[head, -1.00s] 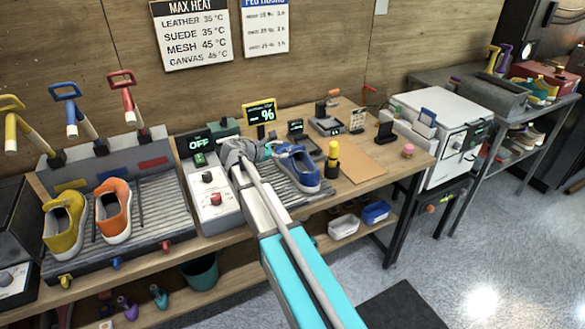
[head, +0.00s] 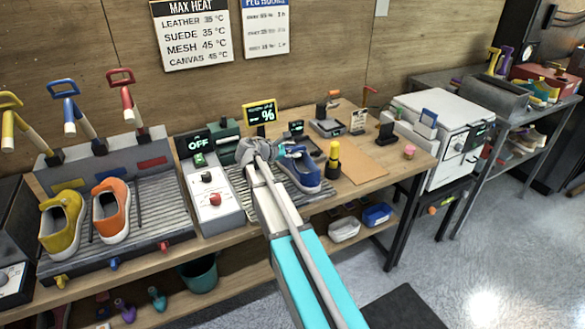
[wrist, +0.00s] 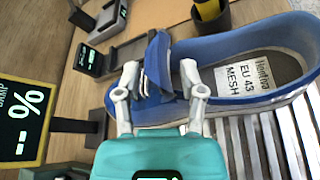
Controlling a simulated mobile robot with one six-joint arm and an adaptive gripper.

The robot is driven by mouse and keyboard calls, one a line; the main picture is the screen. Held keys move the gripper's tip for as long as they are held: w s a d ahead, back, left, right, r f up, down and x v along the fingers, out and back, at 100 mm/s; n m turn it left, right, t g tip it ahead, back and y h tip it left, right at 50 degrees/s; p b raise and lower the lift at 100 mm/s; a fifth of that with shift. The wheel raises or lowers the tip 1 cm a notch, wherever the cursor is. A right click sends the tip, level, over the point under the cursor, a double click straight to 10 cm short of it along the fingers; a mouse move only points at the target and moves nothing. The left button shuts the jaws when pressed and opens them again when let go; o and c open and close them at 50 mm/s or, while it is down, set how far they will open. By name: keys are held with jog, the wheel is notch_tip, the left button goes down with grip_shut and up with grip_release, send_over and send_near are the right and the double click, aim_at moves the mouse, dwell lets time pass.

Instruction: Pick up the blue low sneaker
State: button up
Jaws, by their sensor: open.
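The blue low sneaker (head: 300,170) stands on a ribbed metal rack on the bench in the head view, just right of my gripper (head: 277,151). In the wrist view the blue sneaker (wrist: 200,85) fills the upper right, its insole label reading "EU 43 MESH". My gripper (wrist: 162,88) is open there, its two pale fingers pointing at the shoe's strap and side, one finger on each side of the near part. Whether the fingers touch the shoe cannot be told. In the head view my arm hides part of the rack and the fingertips are small.
A humidity display (head: 260,113) stands behind the gripper, and a yellow-and-black bottle (head: 333,160) stands close right of the sneaker. A white control box (head: 211,199) is to the left. Yellow (head: 62,224) and orange (head: 111,211) shoes stand on the left rack.

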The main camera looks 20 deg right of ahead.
jog(key=shift+x, duration=0.75)
grip_shut()
